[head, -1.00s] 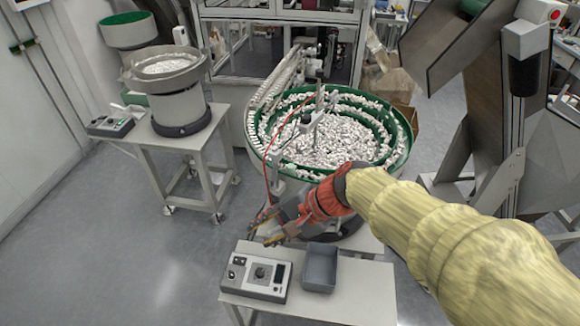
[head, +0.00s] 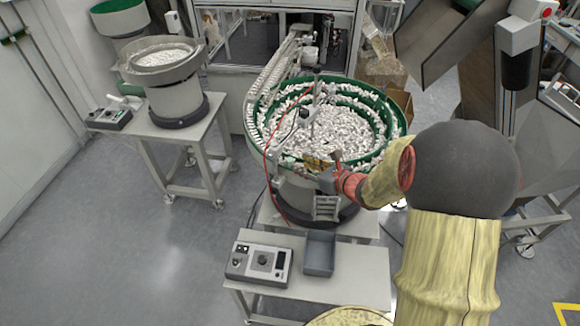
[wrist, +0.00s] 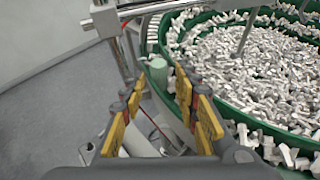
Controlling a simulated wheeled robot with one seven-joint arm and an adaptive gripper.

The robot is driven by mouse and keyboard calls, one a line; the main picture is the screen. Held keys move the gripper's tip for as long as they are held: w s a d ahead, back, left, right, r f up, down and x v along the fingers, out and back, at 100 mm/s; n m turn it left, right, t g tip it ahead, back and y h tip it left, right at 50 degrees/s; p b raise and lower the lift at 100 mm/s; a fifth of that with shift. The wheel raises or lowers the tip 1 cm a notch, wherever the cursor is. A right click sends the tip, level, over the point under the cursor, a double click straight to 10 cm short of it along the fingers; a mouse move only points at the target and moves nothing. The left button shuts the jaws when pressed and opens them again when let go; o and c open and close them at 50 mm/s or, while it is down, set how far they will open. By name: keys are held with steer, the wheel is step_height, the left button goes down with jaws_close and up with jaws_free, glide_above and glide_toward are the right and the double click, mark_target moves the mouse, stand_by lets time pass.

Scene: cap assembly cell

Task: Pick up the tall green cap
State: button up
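A pale green upright cylinder, the tall green cap (wrist: 158,72), stands by the outer rim of the vibrating bowl in the wrist view. I cannot make it out clearly in the head view. My gripper (wrist: 158,88) is open, with yellow-padded fingers on either side of the picture's middle. The cap shows just beyond the fingertips, in the gap between them, and nothing is held. In the head view my gripper (head: 318,164) is at the near edge of the bowl, small and partly lost against the white parts.
The green bowl (head: 398,126) is full of white parts, with a metal post and bracket (wrist: 103,18) close by my fingers. A red cable (head: 267,160) hangs at its left. In front, a table (head: 345,290) bears a control box (head: 259,262) and a grey bin (head: 320,252).

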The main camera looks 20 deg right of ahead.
mark_target(292, 160)
steer(key=x, duration=0.5)
steer(key=shift+a+r, duration=0.1)
steer(key=shift+r, duration=0.1)
steer(key=c, duration=0.4)
steer(key=shift+c, duration=0.8)
